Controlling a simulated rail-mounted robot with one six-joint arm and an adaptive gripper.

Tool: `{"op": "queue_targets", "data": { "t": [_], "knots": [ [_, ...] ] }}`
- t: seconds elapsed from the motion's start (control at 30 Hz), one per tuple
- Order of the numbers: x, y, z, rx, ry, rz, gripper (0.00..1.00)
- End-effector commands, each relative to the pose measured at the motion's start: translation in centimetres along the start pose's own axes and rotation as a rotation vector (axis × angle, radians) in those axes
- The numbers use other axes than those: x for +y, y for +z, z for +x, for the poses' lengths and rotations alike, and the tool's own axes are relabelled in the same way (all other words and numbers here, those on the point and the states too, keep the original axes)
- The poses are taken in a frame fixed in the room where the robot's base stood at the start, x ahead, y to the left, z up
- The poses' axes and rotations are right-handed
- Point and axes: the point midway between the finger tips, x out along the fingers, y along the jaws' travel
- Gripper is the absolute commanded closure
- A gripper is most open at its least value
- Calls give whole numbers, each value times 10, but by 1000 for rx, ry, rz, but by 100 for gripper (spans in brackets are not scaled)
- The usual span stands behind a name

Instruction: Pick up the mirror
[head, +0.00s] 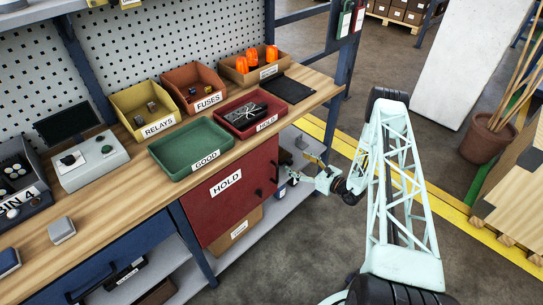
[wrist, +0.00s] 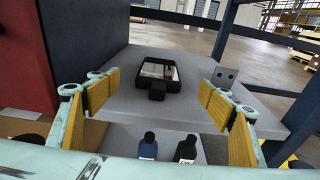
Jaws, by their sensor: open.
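The mirror (wrist: 158,71) is a small rectangle with a thick black frame and a dark stub on its near side. In the wrist view it lies on a grey shelf (wrist: 130,110), a little beyond and between my fingers. I cannot make it out in the head view. My gripper (wrist: 155,95) is open, with yellow-padded fingers on the left and right, and nothing is between the pads. In the head view my gripper (head: 292,178) reaches in beside the red HOLD cabinet (head: 235,190), partly hidden there.
A grey box (wrist: 225,77) stands right of the mirror. Two dark knob-topped items (wrist: 148,145) show below the shelf's near edge. Trays, including the green GOOD tray (head: 205,148), sit on the bench above.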

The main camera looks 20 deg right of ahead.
Motion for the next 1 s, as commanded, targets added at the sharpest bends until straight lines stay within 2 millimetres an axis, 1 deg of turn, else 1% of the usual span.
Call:
{"op": "queue_targets", "data": {
  "t": [0.1, 0.43, 0.57, 0.77, 1.0],
  "knots": [
    [0, -5, -1, 2, -7, 9, 27],
    [0, -5, -1, 2, -7, 9, 27],
    [0, -5, 3, 2, -7, 8, 27],
    [0, -5, 19, 2, -6, 8, 27],
    [0, -6, 48, 2, -6, 8, 27]
  ]
}}
